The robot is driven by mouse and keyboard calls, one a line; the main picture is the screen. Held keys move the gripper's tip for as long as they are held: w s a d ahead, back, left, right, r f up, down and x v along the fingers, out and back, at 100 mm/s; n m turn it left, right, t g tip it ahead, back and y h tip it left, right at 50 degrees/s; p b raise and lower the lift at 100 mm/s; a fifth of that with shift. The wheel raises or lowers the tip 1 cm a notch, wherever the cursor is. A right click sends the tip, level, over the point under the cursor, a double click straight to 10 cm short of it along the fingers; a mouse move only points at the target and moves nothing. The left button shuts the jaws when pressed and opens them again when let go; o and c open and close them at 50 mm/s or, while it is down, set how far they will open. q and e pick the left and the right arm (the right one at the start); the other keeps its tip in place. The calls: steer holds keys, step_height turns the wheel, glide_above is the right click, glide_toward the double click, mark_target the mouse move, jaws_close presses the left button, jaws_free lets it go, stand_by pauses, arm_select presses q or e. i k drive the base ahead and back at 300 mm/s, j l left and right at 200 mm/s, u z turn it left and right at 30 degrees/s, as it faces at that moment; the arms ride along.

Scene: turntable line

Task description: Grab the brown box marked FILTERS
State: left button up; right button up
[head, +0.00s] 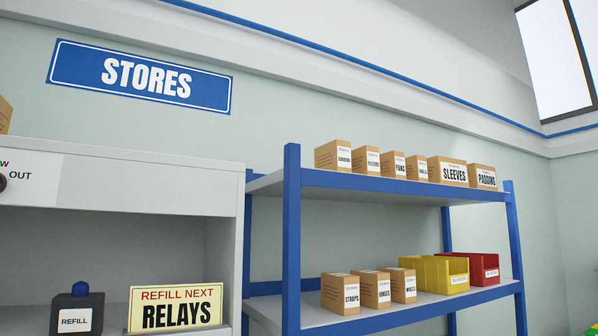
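Several brown boxes stand in a row on the upper shelf of a blue-framed rack in the head view. The second from the left (367,162) has a small label that appears to read FILTERS, though the print is hard to make out. It stands upright between a brown box with a small, unclear label (332,156) on its left and the box marked FANS (393,164) on its right. Neither of my grippers is in view.
The box marked SLEEVES (448,172) and one marked PADDING (483,177) stand further right. The lower shelf (425,305) holds brown boxes, yellow bins (446,274) and a red bin (484,267). A grey cabinet (150,186) with a RELAYS sign (176,307) stands left.

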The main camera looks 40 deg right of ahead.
mark_target(365, 159)
steer(key=l+u, duration=0.15)
steer(key=l, duration=0.4)
steer(key=l+u, duration=0.15)
steer(key=l, duration=0.4)
steer(key=l+u, duration=0.15)
steer(key=l, duration=0.4)
steer(key=k+l+u, duration=0.15)
steer(key=l, duration=0.35)
steer(key=l+u, duration=0.15)
steer(key=l, duration=0.4)
steer(key=k+l+u, duration=0.15)
steer(key=l, duration=0.35)
